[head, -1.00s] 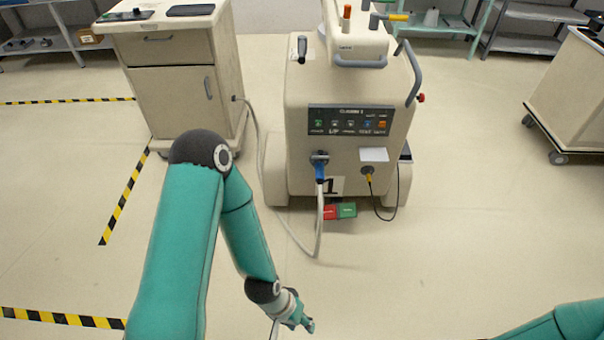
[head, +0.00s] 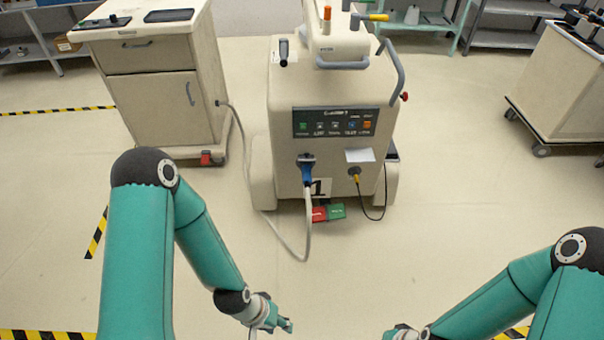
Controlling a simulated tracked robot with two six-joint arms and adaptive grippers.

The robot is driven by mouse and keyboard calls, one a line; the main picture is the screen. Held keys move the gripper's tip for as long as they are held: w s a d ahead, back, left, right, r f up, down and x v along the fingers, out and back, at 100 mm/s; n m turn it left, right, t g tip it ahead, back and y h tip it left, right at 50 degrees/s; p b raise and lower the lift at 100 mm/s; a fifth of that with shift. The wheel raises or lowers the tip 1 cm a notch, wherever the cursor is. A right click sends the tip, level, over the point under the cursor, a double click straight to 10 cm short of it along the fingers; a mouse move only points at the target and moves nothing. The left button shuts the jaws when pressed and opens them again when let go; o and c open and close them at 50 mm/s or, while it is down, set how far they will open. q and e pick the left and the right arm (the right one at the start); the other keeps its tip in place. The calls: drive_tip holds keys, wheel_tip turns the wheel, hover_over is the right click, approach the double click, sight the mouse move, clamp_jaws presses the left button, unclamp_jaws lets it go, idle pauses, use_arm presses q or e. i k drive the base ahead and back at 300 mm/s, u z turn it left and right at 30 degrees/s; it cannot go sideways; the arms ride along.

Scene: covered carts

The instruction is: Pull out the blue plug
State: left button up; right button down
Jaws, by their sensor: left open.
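The blue plug (head: 307,171) sits in a socket on the front of the beige machine (head: 282,160), below its dark control panel. A grey cable (head: 305,240) hangs from the plug, loops near the floor and runs left to the cabinet. My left gripper (head: 284,327) is at the bottom of the head view, well in front of and below the plug. It is open and touches neither plug nor cable. My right gripper (head: 395,334) only partly shows at the bottom edge; its fingers cannot be made out.
A beige cabinet (head: 155,90) stands left, a wheeled cart (head: 560,85) right. A yellow plug (head: 356,173) with a black cable is right of the blue one. Red and green pedals (head: 337,211) lie under the machine. The floor before it is clear.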

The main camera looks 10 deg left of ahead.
sight(307, 175)
drive_tip(key=u, duration=0.1)
drive_tip(key=i, duration=0.95)
drive_tip(key=z, duration=0.6)
